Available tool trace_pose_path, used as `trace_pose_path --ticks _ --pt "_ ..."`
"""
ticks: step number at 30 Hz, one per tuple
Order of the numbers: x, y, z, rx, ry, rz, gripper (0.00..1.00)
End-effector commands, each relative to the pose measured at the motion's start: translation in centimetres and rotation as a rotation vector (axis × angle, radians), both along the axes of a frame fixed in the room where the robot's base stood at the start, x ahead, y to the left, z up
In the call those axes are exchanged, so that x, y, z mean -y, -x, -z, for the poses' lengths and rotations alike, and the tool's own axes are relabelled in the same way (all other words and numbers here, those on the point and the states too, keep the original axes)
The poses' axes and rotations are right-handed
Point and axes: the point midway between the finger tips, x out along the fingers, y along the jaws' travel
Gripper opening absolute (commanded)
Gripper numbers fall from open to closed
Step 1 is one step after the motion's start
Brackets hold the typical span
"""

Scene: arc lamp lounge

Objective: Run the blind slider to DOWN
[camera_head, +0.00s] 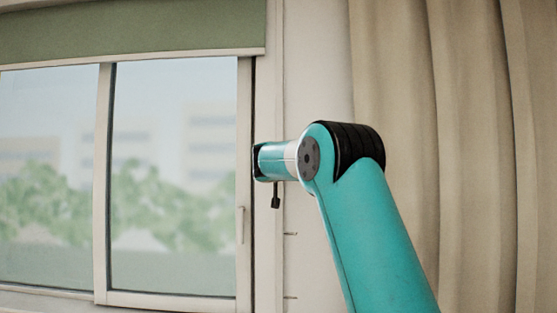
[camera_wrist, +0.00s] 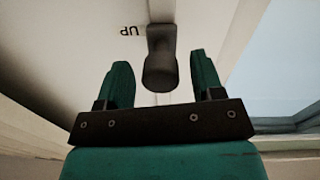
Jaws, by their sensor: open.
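In the wrist view the blind slider's dark knob (camera_wrist: 160,70) stands out from a pale panel with a narrow track behind it. The lettering UP (camera_wrist: 131,30) appears upside down just left of the knob. My gripper (camera_wrist: 160,60) is open, with one teal finger on each side of the knob and a visible gap on both sides. I cannot tell how deep the knob sits between the fingers. In the head view my arm's end hides the knob beside the window frame. The green blind (camera_head: 130,28) covers only the top of the window.
The window (camera_head: 170,180) with its pale frame and handle (camera_head: 241,224) is left of my arm. Small dark tick marks (camera_head: 290,234) show on the wall strip below my wrist. Beige curtains (camera_head: 470,130) hang at the right.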

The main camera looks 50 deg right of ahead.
Motion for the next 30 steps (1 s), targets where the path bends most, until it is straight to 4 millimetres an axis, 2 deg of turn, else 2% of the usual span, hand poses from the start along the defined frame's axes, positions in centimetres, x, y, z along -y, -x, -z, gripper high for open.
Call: trace_pose_path --ticks 5,14,15,23,30 --pt "1.1 -1.1 -0.1 -0.001 -0.001 -0.001 0.61" --pt "1.3 -1.3 0.1 0.000 0.000 -0.002 0.61" --pt "1.3 -1.3 0.1 0.000 0.000 -0.002 0.59" --pt "1.3 -1.3 0.1 0.000 0.000 -0.002 0.00" --pt "1.3 -1.3 1.0 -0.002 0.000 -0.002 0.00"
